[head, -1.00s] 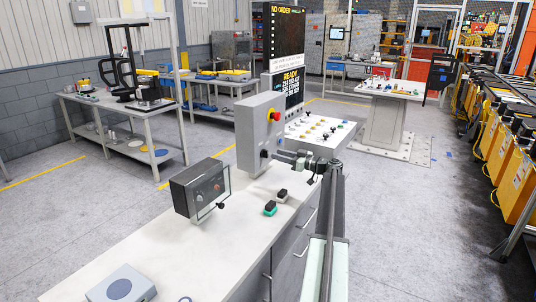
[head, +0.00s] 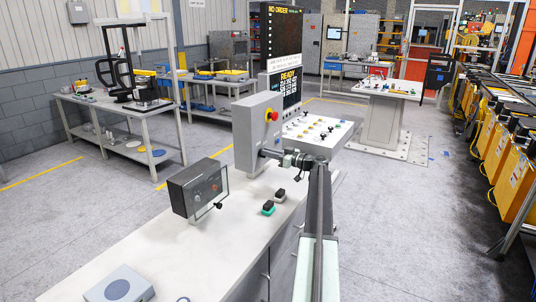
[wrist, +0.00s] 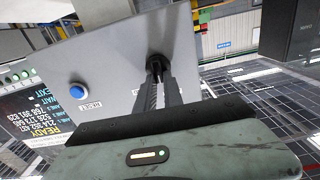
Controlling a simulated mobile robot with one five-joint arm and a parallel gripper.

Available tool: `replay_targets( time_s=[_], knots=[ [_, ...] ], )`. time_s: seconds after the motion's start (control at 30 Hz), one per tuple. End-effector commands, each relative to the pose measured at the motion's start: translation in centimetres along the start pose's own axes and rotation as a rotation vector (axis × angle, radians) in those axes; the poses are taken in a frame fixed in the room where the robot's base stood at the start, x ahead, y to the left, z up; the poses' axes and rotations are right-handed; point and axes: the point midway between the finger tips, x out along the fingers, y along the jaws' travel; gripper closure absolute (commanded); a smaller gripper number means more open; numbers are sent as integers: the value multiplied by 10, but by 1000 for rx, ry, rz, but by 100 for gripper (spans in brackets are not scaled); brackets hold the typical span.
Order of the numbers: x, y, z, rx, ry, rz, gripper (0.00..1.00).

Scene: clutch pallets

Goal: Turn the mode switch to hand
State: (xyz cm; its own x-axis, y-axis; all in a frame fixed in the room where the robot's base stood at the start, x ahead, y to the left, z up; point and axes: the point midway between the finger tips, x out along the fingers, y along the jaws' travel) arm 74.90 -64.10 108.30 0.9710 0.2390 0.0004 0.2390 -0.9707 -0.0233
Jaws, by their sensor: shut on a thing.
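The mode switch is a black knob (wrist: 155,60) on the face of a grey control box (head: 250,135). In the wrist view the two dark fingers of my gripper (wrist: 158,72) are shut on the knob. In the head view my gripper (head: 270,154) reaches the lower part of the box from the right, and the knob is mostly hidden there. I cannot read the switch's markings or tell which way it points.
A red button (head: 272,116) is higher on the box. A blue button (wrist: 77,90) marked RESET is beside the knob in the wrist view. A dark meter box (head: 197,190) and two small rocker-like items (head: 268,208) stand on the bench (head: 165,240).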

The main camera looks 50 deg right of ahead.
Motion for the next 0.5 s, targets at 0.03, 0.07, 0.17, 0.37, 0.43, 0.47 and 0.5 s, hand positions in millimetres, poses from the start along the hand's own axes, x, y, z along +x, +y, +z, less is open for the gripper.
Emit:
replay_targets(
  time_s=[0.03, 0.07, 0.17, 0.37, 0.43, 0.47, 0.5],
  knots=[
    [0, 0, 0, 14, -1, -2, 100],
    [0, 0, 0, 25, -1, -2, 100],
    [0, 1, 0, 74, -1, -1, 100],
    [0, 3, 1, 228, -1, -1, 100],
    [0, 4, 1, 293, -1, -1, 100],
    [0, 4, 1, 322, -1, -1, 100],
    [0, 5, 2, 360, -1, -1, 100]
  ],
)
